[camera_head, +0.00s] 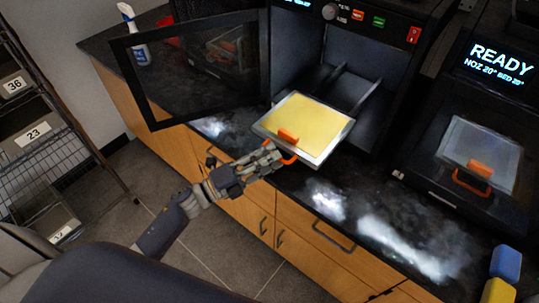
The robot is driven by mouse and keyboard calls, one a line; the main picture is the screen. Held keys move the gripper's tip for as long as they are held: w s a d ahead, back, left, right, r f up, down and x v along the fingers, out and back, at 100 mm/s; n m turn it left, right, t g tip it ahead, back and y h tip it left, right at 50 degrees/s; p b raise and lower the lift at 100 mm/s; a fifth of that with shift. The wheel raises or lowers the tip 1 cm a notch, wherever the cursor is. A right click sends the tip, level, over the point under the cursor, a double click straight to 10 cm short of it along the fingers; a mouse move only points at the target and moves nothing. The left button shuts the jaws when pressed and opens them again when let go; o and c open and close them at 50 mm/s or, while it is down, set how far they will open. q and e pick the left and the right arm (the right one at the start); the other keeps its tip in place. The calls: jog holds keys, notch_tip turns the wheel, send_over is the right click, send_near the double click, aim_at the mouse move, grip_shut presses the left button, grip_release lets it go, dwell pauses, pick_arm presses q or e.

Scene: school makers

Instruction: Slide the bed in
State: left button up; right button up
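The bed (312,122) is a yellow plate in a light grey frame, with an orange block and an orange loop handle (292,158) at its front. It lies mostly outside the open printer (368,85), its back edge at the mouth of the chamber, in front of the rails (362,92). My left gripper (279,158) is at the front of the bed, its fingers closed around the orange handle. The fingers partly hide the handle. I cannot tell whether the bed touches the rails. My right gripper is not in view.
The printer's glass door (155,112) stands open to the left. A second, closed printer (470,150) reading READY stands at right. A spray bottle (141,52) is at the back left, blue (506,263) and yellow blocks at the lower right. The dark counter (300,180) in front is mostly clear.

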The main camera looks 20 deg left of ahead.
pick_arm(q)
jog(key=shift+w+d, duration=0.15)
jog(key=shift+c, duration=0.3)
grip_shut()
